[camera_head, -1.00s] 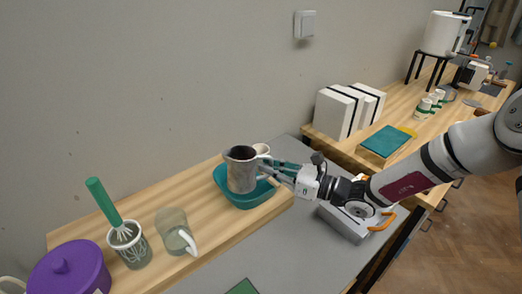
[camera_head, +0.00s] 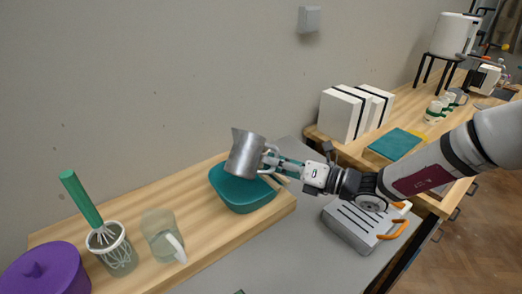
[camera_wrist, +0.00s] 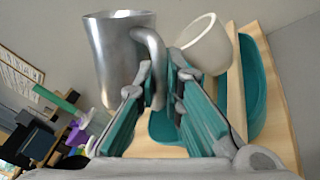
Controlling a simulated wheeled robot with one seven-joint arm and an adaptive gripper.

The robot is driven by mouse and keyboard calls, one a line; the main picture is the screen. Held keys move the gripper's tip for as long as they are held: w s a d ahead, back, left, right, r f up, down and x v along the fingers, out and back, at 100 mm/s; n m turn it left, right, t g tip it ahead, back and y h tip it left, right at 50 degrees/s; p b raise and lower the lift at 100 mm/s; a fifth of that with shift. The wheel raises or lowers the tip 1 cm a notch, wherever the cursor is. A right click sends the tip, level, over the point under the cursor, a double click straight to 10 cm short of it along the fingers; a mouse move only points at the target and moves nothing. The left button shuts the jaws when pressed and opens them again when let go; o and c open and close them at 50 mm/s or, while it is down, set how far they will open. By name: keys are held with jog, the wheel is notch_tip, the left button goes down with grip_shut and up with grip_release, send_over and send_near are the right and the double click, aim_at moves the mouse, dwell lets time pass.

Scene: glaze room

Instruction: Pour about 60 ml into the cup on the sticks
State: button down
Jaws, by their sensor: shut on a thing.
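My gripper (camera_head: 277,163) is shut on the handle of a shiny metal jug (camera_head: 245,155). The jug is held above the teal bowl (camera_head: 232,202) and leans slightly. In the wrist view the jug (camera_wrist: 120,55) is left of centre, with its handle between my fingers (camera_wrist: 160,75). A cream cup (camera_wrist: 203,48) shows just right of the jug in that view, close to it; whether they touch I cannot tell. In the head view the cup is hidden behind the jug. Light stick ends (camera_head: 282,178) show at the bowl's right rim. No stream of liquid is visible.
A glass jug (camera_head: 160,235), a whisk in a container (camera_head: 115,252) and a purple lidded pot (camera_head: 45,270) stand to the left on the wooden board (camera_head: 200,262). A grey slotted device with orange handles (camera_head: 360,225) lies under my arm. White blocks (camera_head: 342,115) stand behind.

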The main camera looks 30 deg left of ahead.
jog(key=shift+r+m, duration=0.15)
jog(key=shift+m, duration=0.25)
jog(key=shift+s+m+b, duration=0.15)
jog(key=shift+m+b, duration=0.2)
jog(key=shift+m, duration=0.45)
jog(key=shift+s+f+m, duration=0.1)
jog(key=shift+f+m, duration=0.15)
jog(key=shift+m, duration=0.05)
jog(key=shift+s+f+m+b, duration=0.1)
jog(key=shift+f+m+b, duration=0.1)
jog(key=shift+m+b, duration=0.25)
jog(key=shift+s+r+m, duration=0.15)
jog(key=shift+r+m, duration=0.2)
jog(key=shift+m, duration=0.4)
jog(key=shift+r+m+g+p, duration=0.15)
jog(key=shift+m+g+p, duration=0.15)
jog(key=shift+m, duration=0.1)
dwell(0.8)
jog(key=shift+d+r+m+y+p, duration=0.1)
jog(key=shift+r+m+y+p, duration=0.15)
jog(key=shift+m+p, duration=0.35)
dwell(1.0)
